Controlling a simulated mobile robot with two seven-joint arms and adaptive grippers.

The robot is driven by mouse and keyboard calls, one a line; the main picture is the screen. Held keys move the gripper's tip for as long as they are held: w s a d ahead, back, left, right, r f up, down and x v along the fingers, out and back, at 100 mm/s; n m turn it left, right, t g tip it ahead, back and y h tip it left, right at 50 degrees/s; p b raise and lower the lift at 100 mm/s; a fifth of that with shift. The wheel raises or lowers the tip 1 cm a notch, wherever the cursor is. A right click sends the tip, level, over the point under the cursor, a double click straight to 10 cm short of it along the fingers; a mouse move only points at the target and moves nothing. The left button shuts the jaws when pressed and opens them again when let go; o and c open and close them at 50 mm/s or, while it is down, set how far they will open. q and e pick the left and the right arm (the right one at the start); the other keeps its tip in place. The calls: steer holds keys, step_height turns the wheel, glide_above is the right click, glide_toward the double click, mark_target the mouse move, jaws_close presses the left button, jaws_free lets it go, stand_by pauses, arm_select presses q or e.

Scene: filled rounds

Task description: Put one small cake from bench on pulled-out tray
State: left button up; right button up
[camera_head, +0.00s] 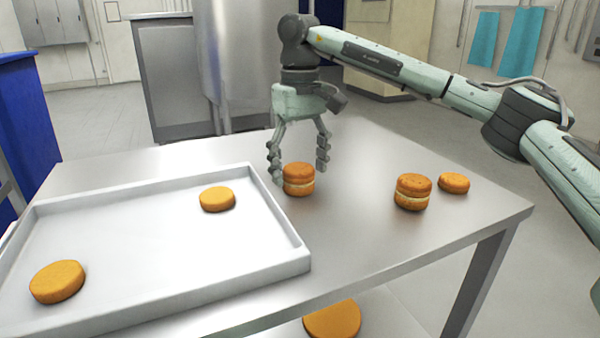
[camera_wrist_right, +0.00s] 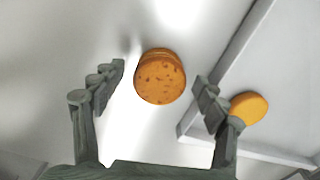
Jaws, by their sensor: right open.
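A filled small cake (camera_head: 299,187), two orange-brown layers with pale cream, stands on the metal bench (camera_head: 400,245) just right of the tray. My right gripper (camera_head: 299,168) is open above it, fingers pointing down; the cake shows from above near the fingertips in the wrist view (camera_wrist_right: 160,78). A second filled cake (camera_head: 412,192) and a plain orange round (camera_head: 454,183) stand farther right. The white tray (camera_head: 308,262) holds two plain rounds, one at the back (camera_head: 217,199) and one at the front left (camera_head: 57,282). My left gripper is out of view.
Another orange round (camera_head: 332,320) shows below the bench's front edge. The tray has a raised rim and bare room in its middle. The bench is clear between the two filled cakes. Metal cabinets (camera_head: 178,80) stand behind.

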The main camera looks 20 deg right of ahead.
step_height(320, 180, up, 10)
steer(key=shift+o, duration=0.4)
steer(key=shift+r+p, duration=0.3)
steer(key=shift+r, duration=0.1)
steer(key=m+b, duration=0.3)
steer(key=m, duration=0.4)
glide_above(297, 169)
step_height(297, 169, down, 5)
steer(key=shift+r, duration=0.1)
steer(key=f, duration=0.7)
steer(key=shift+w+d+f, duration=0.3)
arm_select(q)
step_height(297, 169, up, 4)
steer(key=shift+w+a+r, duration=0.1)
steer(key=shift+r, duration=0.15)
arm_select(e)
steer(key=c, duration=0.9)
